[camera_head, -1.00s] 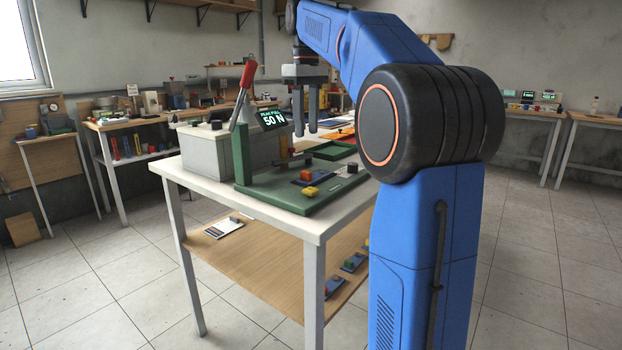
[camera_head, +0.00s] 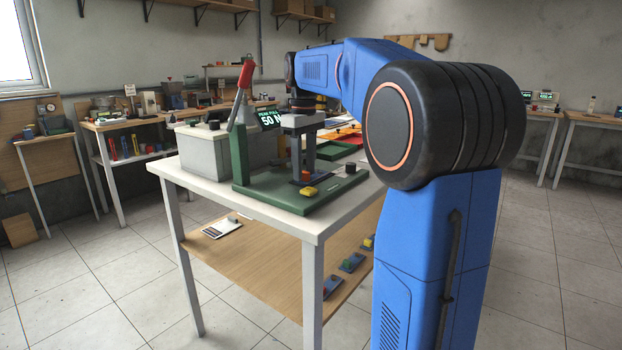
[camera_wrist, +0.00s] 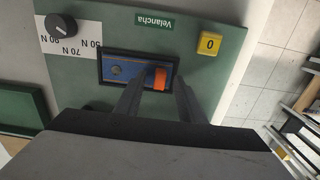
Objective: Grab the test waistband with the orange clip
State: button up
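The test waistband (camera_wrist: 125,66) looks like a blue strip in a dark rectangular frame on the green base. Its orange clip (camera_wrist: 160,79) stands up at the right end of the strip in the wrist view. My gripper (camera_wrist: 158,84) points down over it with its two grey fingers apart, one on each side of the clip. A gap shows between clip and fingers. In the head view my gripper (camera_head: 302,178) is low over the green base, with the orange clip (camera_head: 306,173) partly visible at the fingertips. The finger tips' exact height is hard to tell.
A yellow block marked 0 (camera_wrist: 209,43) and a black knob (camera_wrist: 61,25) with a newton scale sit on the same green base (camera_head: 285,200). A red-handled lever (camera_head: 242,90) and a 50 N display (camera_head: 269,118) stand behind left. A green tray lies further back.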

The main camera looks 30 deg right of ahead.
jog(key=shift+f, duration=0.3)
grip_shut()
